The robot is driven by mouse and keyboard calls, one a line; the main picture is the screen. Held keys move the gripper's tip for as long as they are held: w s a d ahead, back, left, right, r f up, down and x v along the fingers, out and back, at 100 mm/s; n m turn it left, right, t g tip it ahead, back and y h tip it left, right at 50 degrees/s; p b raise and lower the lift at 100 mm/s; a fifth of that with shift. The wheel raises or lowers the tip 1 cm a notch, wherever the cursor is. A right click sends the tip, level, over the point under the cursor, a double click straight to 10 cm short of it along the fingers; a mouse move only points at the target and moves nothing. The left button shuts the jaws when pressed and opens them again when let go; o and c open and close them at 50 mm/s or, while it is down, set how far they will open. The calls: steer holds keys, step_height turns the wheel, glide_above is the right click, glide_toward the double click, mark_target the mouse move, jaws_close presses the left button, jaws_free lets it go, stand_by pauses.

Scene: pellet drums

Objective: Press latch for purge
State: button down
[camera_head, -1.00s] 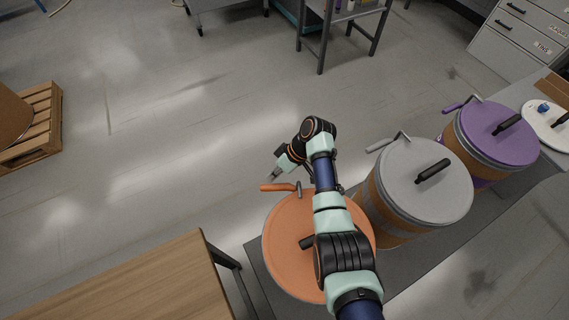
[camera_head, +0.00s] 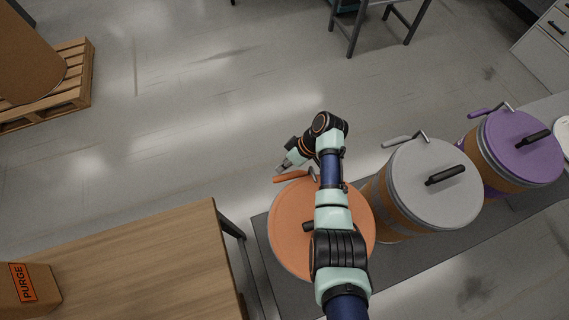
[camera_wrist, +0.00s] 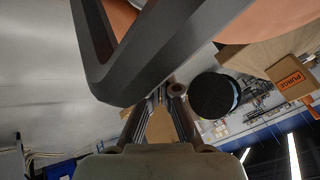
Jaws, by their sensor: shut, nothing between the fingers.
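An orange-lidded drum (camera_head: 287,232) stands at the near end of a row, partly hidden under my arm. Its latch has an orange handle (camera_head: 292,177) at the rim, on the far side of the lid. My gripper (camera_head: 281,169) is shut and empty. In the head view it appears just beyond the handle, very close to it; I cannot tell whether they touch. The wrist view shows my fingers (camera_wrist: 168,92) together beside a large dark grey bent part (camera_wrist: 160,50), with orange behind it. A box labelled PURGE (camera_head: 30,289) has an orange label; it also shows in the wrist view (camera_wrist: 291,78).
A grey-lidded drum (camera_head: 420,200) and a purple-lidded drum (camera_head: 510,150) stand to the right, each with its own latch handle. The PURGE box is on a wooden table (camera_head: 130,260) at left. A pallet (camera_head: 75,85) stands at upper left. Open floor lies beyond the drums.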

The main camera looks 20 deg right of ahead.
steer(key=shift+f, duration=0.1)
steer(key=w+d+r+b, duration=0.4)
steer(key=w+r+b, duration=0.3)
steer(key=r+b, duration=0.1)
steer(key=shift+w+d+r, duration=0.25)
steer(key=shift+w+r, duration=0.1)
steer(key=shift+r, duration=0.3)
